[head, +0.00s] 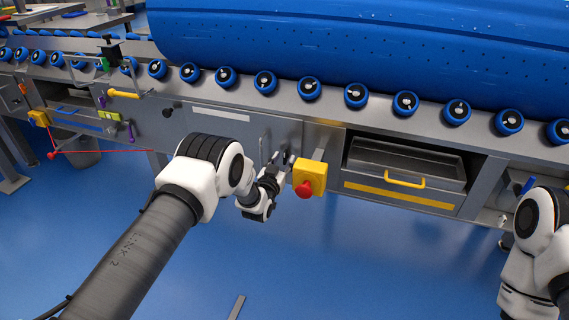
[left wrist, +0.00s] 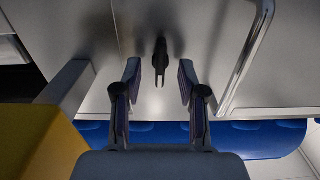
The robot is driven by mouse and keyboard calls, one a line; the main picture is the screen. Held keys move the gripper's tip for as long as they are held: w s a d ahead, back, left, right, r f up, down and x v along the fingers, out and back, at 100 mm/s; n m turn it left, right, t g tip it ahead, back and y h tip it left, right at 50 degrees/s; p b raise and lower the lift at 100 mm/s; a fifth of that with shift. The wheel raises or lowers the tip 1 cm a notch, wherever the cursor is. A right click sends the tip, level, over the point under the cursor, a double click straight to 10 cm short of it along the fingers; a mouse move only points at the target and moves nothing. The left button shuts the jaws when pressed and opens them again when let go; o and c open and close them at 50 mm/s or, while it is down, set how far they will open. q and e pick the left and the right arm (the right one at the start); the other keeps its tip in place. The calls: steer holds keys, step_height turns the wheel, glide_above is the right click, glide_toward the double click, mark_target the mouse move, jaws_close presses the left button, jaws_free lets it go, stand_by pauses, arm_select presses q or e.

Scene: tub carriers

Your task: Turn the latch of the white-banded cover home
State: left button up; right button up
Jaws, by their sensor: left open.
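The white-banded cover is a grey panel (head: 200,128) in the front of the machine, with a white strip (head: 220,114) near its top. A dark latch (left wrist: 160,55) stands out from the grey front in the left wrist view. My left gripper (left wrist: 158,85) is open, its fingers on either side of the latch in that view; I cannot tell whether they touch it. In the head view the left gripper (head: 284,160) is at the front, right of the bar handle, and hides the latch. My right arm shows at the right edge; its gripper is not visible.
A yellow box with a red button (head: 305,189) sticks out close beside my left gripper; its yellow side (left wrist: 35,145) also shows in the left wrist view. A bar handle (left wrist: 245,60) stands on the other side. A yellow-handled drawer (head: 405,181) is farther right.

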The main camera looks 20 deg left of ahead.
arm_select(q)
steer(key=shift+w, duration=0.6)
jaws_close()
steer(key=shift+m, duration=0.4)
steer(key=m, duration=0.3)
steer(key=shift+d+m+b, duration=0.1)
steer(key=shift+m+b, duration=0.2)
steer(key=m, duration=0.4)
steer(key=shift+d+f, duration=0.1)
steer(key=m+b, duration=0.1)
steer(key=m, duration=0.4)
steer(key=shift+d+f+m, duration=0.1)
steer(key=shift+f+m, duration=0.05)
steer(key=shift+m, duration=1.95)
